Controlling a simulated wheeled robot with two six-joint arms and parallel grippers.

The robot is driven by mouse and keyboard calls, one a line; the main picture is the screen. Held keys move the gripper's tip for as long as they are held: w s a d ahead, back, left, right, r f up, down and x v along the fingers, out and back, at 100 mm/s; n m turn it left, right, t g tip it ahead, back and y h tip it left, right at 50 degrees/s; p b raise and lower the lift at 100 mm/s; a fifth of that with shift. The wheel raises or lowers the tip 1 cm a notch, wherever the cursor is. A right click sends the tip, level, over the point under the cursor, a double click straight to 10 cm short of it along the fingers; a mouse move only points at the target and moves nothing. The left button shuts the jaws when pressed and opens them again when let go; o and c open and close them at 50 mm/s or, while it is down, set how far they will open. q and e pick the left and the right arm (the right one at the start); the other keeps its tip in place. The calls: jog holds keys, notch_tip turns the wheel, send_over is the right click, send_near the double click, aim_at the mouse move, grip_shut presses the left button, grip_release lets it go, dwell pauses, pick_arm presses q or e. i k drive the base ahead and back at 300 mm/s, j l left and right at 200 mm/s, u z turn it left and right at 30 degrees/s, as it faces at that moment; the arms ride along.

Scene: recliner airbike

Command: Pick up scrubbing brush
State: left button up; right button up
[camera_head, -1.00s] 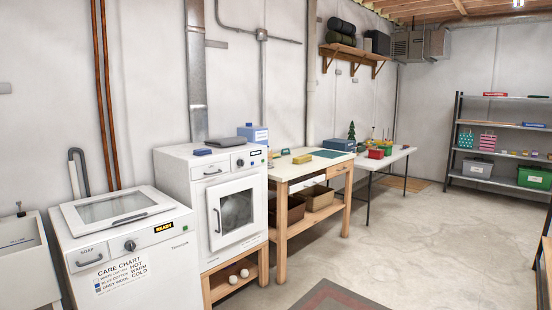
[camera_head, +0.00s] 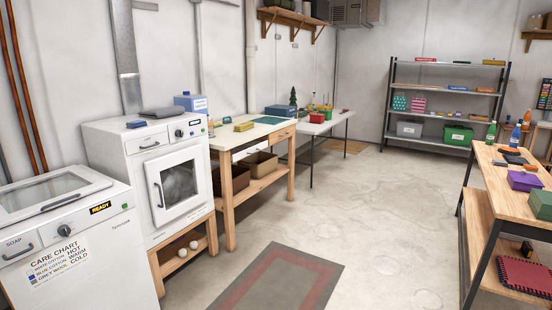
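I cannot make out a scrubbing brush for certain. A small blue block (camera_head: 137,124) lies on top of the front-loading machine (camera_head: 165,182), too small to tell what it is. A yellow item (camera_head: 244,127) lies on the wooden worktable (camera_head: 262,133). Several small dark items (camera_head: 516,158) lie on the wooden workbench (camera_head: 492,172) at the right and are too small to tell. Neither of my grippers is in view.
A top-lid washer (camera_head: 75,250) stands at the left. Metal shelves (camera_head: 446,90) with bins stand at the back. A grey and red rug (camera_head: 282,280) lies on the floor. The concrete floor (camera_head: 385,215) between the worktable and the right workbench is clear.

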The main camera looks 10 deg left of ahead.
aim_at(228, 122)
jog(key=i+z, duration=0.3)
jog(key=i, duration=3.45)
